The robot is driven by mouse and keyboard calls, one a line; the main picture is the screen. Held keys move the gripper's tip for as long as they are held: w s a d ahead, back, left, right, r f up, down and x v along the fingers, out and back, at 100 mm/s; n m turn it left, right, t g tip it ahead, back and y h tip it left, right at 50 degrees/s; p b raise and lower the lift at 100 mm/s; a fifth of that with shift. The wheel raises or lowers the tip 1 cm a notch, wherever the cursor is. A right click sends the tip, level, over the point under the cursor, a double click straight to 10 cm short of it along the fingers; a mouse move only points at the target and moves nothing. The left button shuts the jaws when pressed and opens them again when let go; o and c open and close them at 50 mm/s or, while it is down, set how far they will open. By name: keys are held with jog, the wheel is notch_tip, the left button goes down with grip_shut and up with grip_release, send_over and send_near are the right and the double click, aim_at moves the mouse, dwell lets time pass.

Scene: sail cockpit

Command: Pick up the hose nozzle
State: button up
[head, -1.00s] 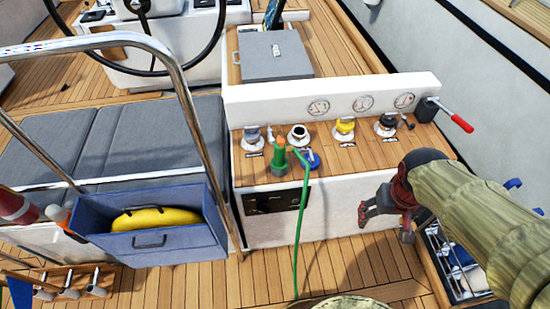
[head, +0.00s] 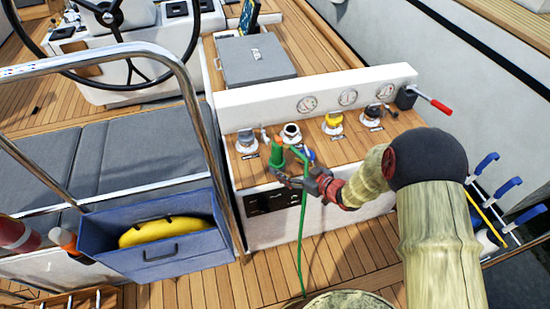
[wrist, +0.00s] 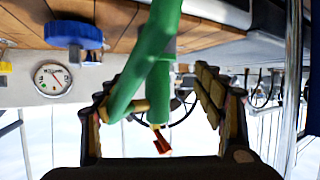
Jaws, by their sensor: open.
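The hose nozzle (head: 277,154) is green and stands upright on the wooden counter top. A thin green hose (head: 303,220) runs from it over the counter's front edge to the deck. My gripper (head: 284,166) is open at the nozzle, reaching in from the right. In the wrist view, which looks upside down, the nozzle (wrist: 160,95) with its orange-red tip (wrist: 161,142) shows between the two spread fingers. The hose (wrist: 150,50) crosses in front of it, close to the left finger. I cannot tell whether any finger touches the nozzle.
A blue cap (head: 309,154) and a white fitting (head: 291,134) sit close by the nozzle. Yellow (head: 333,121) and dark (head: 372,115) fittings stand to the right. A gauge panel (head: 325,97) rises behind. A metal rail (head: 191,100) and blue bin (head: 150,260) are left.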

aim_at(281, 159)
jog(key=shift+w+a+r, duration=0.2)
jog(key=shift+a+r, duration=0.05)
jog(key=b+x, duration=0.1)
jog(key=x, duration=0.1)
jog(key=shift+w+a+f, duration=0.1)
jog(key=shift+w+a, duration=0.05)
jog(key=shift+w, duration=0.05)
jog(key=w+a+b, duration=0.1)
jog(key=w, duration=0.1)
jog(key=w+a+f+b, duration=0.1)
jog(key=w+a, duration=0.1)
jog(key=shift+c, duration=1.2)
jog(key=c, duration=1.5)
jog(key=shift+r, duration=0.1)
grip_shut()
